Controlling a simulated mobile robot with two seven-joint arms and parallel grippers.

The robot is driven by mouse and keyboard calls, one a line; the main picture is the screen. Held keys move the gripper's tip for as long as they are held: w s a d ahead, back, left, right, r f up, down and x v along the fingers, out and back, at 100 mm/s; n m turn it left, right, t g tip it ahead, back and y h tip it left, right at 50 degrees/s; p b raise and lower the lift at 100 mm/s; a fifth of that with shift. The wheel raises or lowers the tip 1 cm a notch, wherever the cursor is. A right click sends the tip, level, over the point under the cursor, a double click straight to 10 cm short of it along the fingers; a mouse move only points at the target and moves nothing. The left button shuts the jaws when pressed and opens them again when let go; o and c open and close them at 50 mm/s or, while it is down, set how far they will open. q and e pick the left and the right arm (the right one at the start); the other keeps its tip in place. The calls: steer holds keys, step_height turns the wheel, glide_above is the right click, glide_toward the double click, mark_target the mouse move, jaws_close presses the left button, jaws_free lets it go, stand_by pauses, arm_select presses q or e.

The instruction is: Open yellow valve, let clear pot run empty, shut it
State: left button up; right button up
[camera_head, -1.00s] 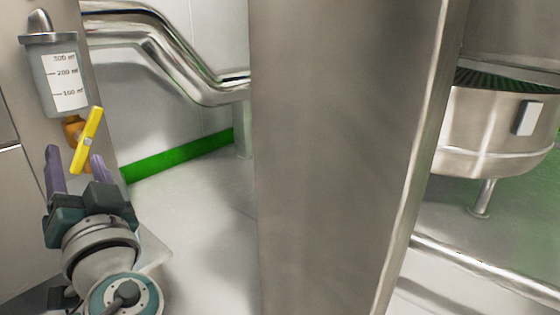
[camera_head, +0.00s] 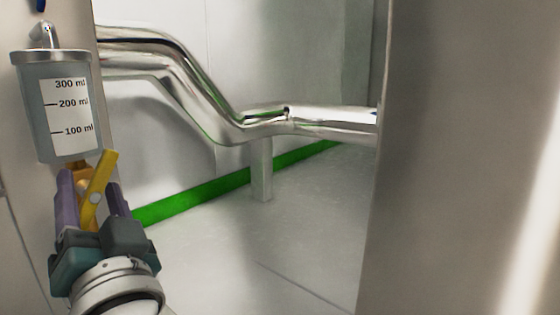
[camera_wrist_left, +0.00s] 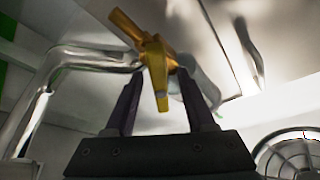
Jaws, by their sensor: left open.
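The clear pot (camera_head: 32,110) hangs at the left of the head view, with a scale marked 100, 200 and 300 ml. I cannot make out a liquid level in it. Below it sits a brass valve body (camera_head: 78,172) with a yellow handle (camera_head: 99,192) tilted up to the right. My left gripper (camera_head: 92,200) is open, its purple fingers on either side of the handle. In the left wrist view the yellow handle (camera_wrist_left: 157,82) shows between the fingertips of the left gripper (camera_wrist_left: 158,88), with no clear contact. My right gripper is not in view.
Shiny steel pipes (camera_head: 230,125) run along the wall to the right of the pot. A broad steel column (camera_head: 450,160) fills the right side of the head view. The grey floor between (camera_head: 270,240) is clear.

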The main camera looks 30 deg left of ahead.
arm_select(q)
steer(key=shift+r, duration=0.1)
steer(key=shift+d, duration=0.2)
steer(key=shift+c, duration=1)
jaws_close()
